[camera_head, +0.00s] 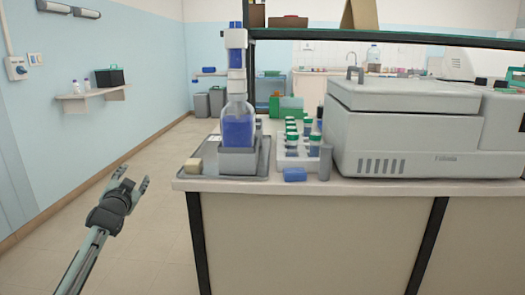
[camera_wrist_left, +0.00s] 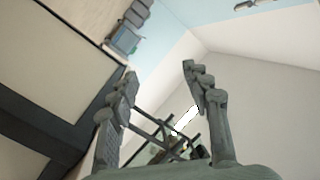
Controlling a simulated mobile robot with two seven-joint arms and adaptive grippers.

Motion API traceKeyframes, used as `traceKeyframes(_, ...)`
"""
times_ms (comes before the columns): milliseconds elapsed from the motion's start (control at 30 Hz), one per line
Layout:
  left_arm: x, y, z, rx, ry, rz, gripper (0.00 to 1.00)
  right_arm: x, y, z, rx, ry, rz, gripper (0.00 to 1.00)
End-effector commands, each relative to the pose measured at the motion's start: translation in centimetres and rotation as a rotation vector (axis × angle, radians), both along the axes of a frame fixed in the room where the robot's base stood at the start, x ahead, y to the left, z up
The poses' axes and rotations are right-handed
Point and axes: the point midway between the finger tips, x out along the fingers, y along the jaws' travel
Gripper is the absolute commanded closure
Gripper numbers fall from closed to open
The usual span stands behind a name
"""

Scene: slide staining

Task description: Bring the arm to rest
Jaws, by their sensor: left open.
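My left gripper (camera_head: 130,184) is in the head view at the left, over the floor and apart from the bench. Its jaws are open with nothing between them. In the left wrist view the two fingers of my left gripper (camera_wrist_left: 160,75) stand apart, with walls and ceiling behind them. My right gripper is in neither view.
The lab bench (camera_head: 300,187) is right of my left gripper. A bottle of blue liquid (camera_head: 238,128), a rack of green-capped tubes (camera_head: 305,163), a blue block (camera_head: 294,174) and a large grey machine (camera_head: 400,130) stand on it. A wall shelf (camera_head: 92,95) is at left. The floor between is clear.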

Motion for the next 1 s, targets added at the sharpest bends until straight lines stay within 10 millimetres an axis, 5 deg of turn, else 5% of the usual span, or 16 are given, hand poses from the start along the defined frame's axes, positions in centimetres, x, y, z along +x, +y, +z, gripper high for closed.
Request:
traceKeyframes(267, -3.5, 2.3, -10.5, -0.304, 0.399, 0.191, 0.51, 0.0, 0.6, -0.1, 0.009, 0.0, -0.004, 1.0)
traceKeyframes(567, -10.1, -0.2, -22.6, -0.329, 0.585, 0.199, 0.51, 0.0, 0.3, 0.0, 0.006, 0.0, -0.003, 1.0)
traceKeyframes(767, -18.0, -2.7, -32.5, -0.341, 0.739, 0.199, 0.51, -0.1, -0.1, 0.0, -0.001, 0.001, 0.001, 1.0)
traceKeyframes(1000, -32.0, -6.1, -44.0, -0.364, 0.958, 0.205, 0.51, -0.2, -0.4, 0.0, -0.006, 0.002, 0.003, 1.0)
